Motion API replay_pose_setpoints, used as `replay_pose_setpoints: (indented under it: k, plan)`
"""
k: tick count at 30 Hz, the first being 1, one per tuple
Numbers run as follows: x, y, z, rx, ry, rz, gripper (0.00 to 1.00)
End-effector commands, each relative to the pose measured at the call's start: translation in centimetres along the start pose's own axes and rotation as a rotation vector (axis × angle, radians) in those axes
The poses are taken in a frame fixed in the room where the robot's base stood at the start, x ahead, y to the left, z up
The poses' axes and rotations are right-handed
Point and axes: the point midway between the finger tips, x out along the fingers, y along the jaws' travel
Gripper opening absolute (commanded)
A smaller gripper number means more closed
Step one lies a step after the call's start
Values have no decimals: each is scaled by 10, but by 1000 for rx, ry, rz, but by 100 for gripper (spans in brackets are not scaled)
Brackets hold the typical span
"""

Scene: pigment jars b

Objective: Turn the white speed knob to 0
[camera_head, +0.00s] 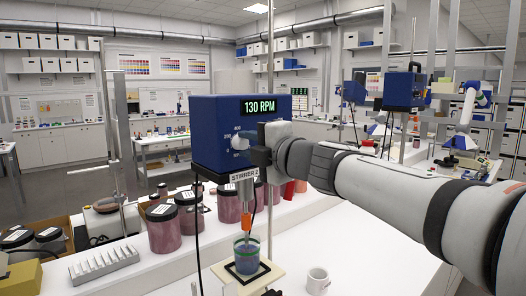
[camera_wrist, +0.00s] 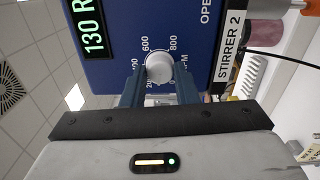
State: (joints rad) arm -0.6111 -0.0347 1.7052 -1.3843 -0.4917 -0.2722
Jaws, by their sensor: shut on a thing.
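The white speed knob (camera_wrist: 159,68) is on the face of the blue stirrer box, with a printed scale around it. The box (camera_head: 213,150) is labelled STIRRER 2 and its display (camera_head: 260,106) reads 130 RPM. My gripper (camera_wrist: 160,88) is shut on the knob, with one dark finger on each side of it in the wrist view. In the head view my gripper (camera_head: 258,146) reaches the box front from the right. The knob's pointer mark cannot be made out.
Below the box, a shaft runs into a beaker (camera_head: 246,258) of blue liquid on a pale plate. A white mug (camera_head: 317,281) stands to its right. Dark-lidded jars (camera_head: 163,230) and a tube rack (camera_head: 104,264) stand to the left. The bench right of the mug is clear.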

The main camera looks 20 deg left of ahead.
Motion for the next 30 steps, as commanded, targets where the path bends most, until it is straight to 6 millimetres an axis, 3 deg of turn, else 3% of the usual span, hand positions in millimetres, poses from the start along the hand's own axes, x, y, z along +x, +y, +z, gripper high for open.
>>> replay_pose_setpoints:
  k: [18, 30]
  plan:
    - [0, 2, -2, -522, 5, 8, 4]
    - [0, 2, -2, -662, 4, 7, 4]
